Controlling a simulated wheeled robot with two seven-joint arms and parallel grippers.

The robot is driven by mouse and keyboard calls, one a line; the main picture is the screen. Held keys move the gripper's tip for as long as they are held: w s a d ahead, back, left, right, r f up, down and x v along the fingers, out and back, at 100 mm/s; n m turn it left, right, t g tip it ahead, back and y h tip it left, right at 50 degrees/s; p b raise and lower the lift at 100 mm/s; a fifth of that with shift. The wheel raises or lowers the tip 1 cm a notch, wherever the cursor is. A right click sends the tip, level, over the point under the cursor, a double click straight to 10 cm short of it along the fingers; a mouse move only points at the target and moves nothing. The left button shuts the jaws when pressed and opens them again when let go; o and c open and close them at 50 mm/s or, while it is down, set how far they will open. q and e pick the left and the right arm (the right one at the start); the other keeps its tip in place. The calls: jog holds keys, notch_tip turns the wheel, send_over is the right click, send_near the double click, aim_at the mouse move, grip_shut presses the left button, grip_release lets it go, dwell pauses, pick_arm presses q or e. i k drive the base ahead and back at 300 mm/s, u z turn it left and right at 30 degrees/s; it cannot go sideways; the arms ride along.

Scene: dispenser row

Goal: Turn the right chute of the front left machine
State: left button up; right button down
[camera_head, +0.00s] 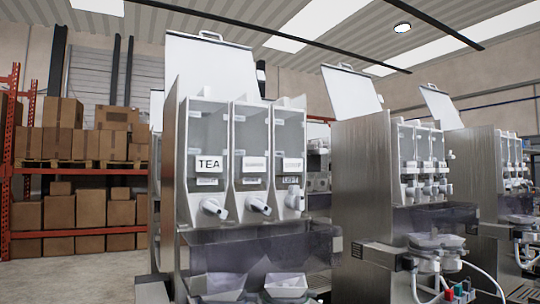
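The front left machine (170,170) stands left of centre, a brushed-metal dispenser with its lid raised. It has three clear hoppers side by side. The left and middle chutes point down and to the right. The right chute is seen at a slant, and its exact angle is hard to tell. Neither of my grippers shows.
More dispensers (362,180) stand in a row to the right, with hoses and fittings (455,290) low in front. Shelves of cardboard boxes (88,212) stand at the back left. The left floor is clear.

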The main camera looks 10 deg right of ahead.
aim_at(294, 200)
jog(key=z, duration=1.45)
jog(key=k, duration=0.65)
jog(key=u, duration=1.45)
